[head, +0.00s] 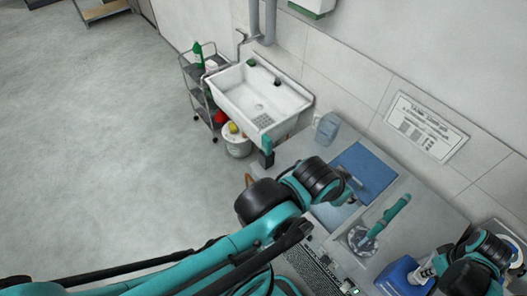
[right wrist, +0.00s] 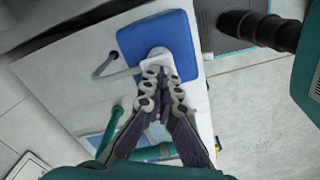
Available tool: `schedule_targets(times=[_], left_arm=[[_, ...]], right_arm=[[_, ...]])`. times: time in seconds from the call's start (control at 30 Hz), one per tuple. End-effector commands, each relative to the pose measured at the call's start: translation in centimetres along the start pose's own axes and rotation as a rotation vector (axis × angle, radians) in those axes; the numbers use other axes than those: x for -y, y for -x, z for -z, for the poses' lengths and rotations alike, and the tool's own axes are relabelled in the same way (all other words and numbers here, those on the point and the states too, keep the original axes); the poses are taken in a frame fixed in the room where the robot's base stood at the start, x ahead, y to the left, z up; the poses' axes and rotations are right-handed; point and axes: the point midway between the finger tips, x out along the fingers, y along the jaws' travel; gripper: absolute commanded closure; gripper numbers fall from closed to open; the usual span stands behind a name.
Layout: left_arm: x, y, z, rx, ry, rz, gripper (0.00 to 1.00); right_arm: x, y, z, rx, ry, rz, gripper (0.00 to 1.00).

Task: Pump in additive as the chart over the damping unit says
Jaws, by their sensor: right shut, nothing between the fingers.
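The chart (head: 425,128) is a white panel with dark print on the wall above the counter; its print is too small to read. A blue container (head: 399,276) stands on the counter at the lower right. In the right wrist view the same blue container (right wrist: 179,38) has a white pump head with a bent spout (right wrist: 105,67). My right gripper (right wrist: 163,74) is shut and empty, its fingertips over or against the pump head; contact is unclear. My left gripper (head: 352,186) is over the blue panel (head: 365,167); its finger opening is unclear.
A teal-handled bar (head: 388,217) slants up from a round fitting on the counter. A clear jug (head: 327,128) stands at the back. A white sink (head: 260,100), wheeled cart (head: 187,78) and bucket (head: 237,147) are beyond. The floor at left is clear.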

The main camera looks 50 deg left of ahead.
Motion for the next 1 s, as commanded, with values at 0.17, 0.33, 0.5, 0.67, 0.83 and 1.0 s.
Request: schedule_targets(times=[0.17, 0.33, 0.5, 0.67, 0.83, 1.0], left_arm=[[0.0, -0.7, -0.5, 0.000, 0.000, 0.000, 0.58], [0.0, -0.5, -0.4, 0.000, 0.000, 0.000, 0.58], [0.0, -0.3, -0.2, 0.000, 0.000, 0.000, 0.58], [0.0, 0.3, 0.2, 0.000, 0.000, 0.000, 0.58], [0.0, 0.9, 0.7, 0.000, 0.000, 0.000, 0.58], [0.0, 1.1, 0.8, 0.000, 0.000, 0.000, 0.58]], right_arm=[[0.0, -0.9, 0.0, 0.000, 0.000, 0.000, 1.00], [0.0, -0.7, 0.0, 0.000, 0.000, 0.001, 1.00], [0.0, -0.3, 0.0, 0.000, 0.000, 0.001, 1.00], [0.0, 0.8, 0.0, 0.000, 0.000, 0.001, 1.00], [0.0, 2.1, 0.0, 0.000, 0.000, 0.000, 1.00], [0.0, 2.7, 0.0, 0.000, 0.000, 0.000, 1.00]])
